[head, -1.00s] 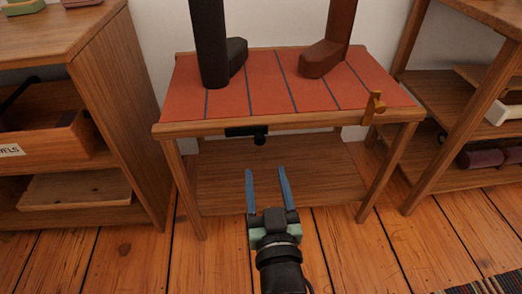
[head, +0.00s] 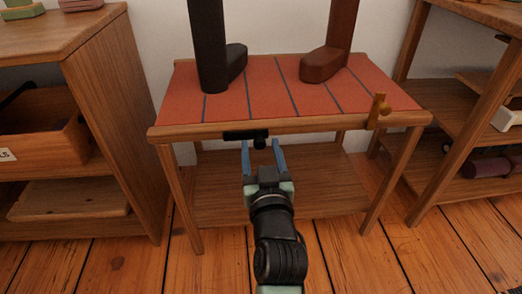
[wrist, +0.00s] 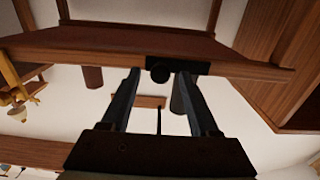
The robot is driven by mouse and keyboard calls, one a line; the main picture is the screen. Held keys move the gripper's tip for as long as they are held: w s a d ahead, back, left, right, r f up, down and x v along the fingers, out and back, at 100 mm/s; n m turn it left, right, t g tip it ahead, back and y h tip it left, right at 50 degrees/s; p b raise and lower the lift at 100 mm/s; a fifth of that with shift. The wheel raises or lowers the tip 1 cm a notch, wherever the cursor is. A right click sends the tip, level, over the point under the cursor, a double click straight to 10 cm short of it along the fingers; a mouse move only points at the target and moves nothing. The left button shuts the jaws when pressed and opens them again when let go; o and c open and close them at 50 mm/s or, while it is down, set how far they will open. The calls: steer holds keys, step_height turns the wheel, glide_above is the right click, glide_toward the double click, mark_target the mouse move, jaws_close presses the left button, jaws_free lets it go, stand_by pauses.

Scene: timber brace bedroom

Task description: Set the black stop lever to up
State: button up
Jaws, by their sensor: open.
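The black stop lever (head: 246,135) is on the front edge of the small red-topped table (head: 310,125). It is a short dark bar with a round knob (head: 260,144) near its right end, hanging slightly below the bar in the head view. My gripper (head: 262,146) is open and points at the table edge, with its two blue fingers just under the lever. In the wrist view, which looks upside down, the knob (wrist: 160,73) appears between the fingertips (wrist: 158,76). I cannot tell whether the fingers touch it.
A black boot (head: 211,60) and a brown boot (head: 325,63) stand on top. Wooden shelf units flank the table, left (head: 115,130) and right (head: 440,120). The lower table shelf (head: 310,180) is bare.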

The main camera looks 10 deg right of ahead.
jaws_close()
stand_by(1.3)
